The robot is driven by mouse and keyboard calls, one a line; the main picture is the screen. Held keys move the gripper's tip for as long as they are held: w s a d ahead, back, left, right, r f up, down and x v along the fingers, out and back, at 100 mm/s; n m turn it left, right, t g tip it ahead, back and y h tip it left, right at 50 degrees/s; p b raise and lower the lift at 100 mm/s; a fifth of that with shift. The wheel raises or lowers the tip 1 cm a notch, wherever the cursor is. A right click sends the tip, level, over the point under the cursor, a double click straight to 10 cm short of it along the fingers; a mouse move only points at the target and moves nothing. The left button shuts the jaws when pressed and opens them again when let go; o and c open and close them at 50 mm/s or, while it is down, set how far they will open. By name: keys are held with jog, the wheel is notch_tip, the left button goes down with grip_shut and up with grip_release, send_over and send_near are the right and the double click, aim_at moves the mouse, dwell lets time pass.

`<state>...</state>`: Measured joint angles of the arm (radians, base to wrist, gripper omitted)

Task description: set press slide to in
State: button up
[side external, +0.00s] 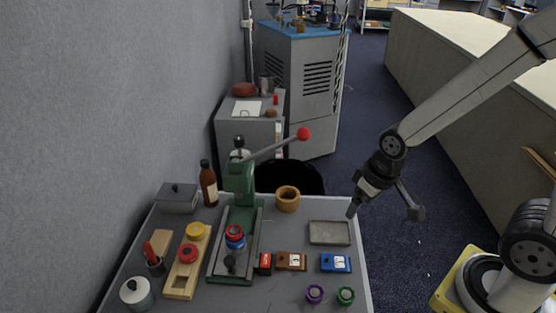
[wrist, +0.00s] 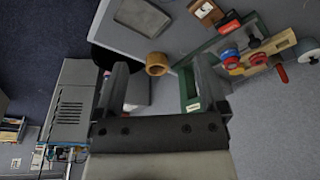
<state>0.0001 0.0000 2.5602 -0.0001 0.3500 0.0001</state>
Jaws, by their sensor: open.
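The green press (side external: 240,178) stands at the middle back of the grey table, with a long lever ending in a red knob (side external: 303,134). Its green base frame (side external: 254,240) runs toward the front edge. A black knob (side external: 231,262) sits at the front of this base, probably on the slide. A red and blue stack (side external: 235,237) is on the base behind it. How far the slide is in is hard to tell. My gripper (side external: 384,208) is open and empty, right of the press, by the table's right edge. The press (wrist: 190,92) shows beside one finger in the wrist view.
A wooden ring (side external: 287,199) and a grey tray (side external: 330,232) lie between press and gripper. Red, brown and blue blocks (side external: 336,263) sit in front. A bottle (side external: 208,184), grey box (side external: 178,197) and wooden rack (side external: 186,262) crowd the left.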

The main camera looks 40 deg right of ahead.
dwell(0.4)
jog(key=shift+c, duration=0.9)
jog(key=g, duration=0.3)
send_over(229, 259)
notch_tip(229, 259, down, 9)
jog(key=shift+f, duration=0.1)
jog(key=shift+f, duration=3.9)
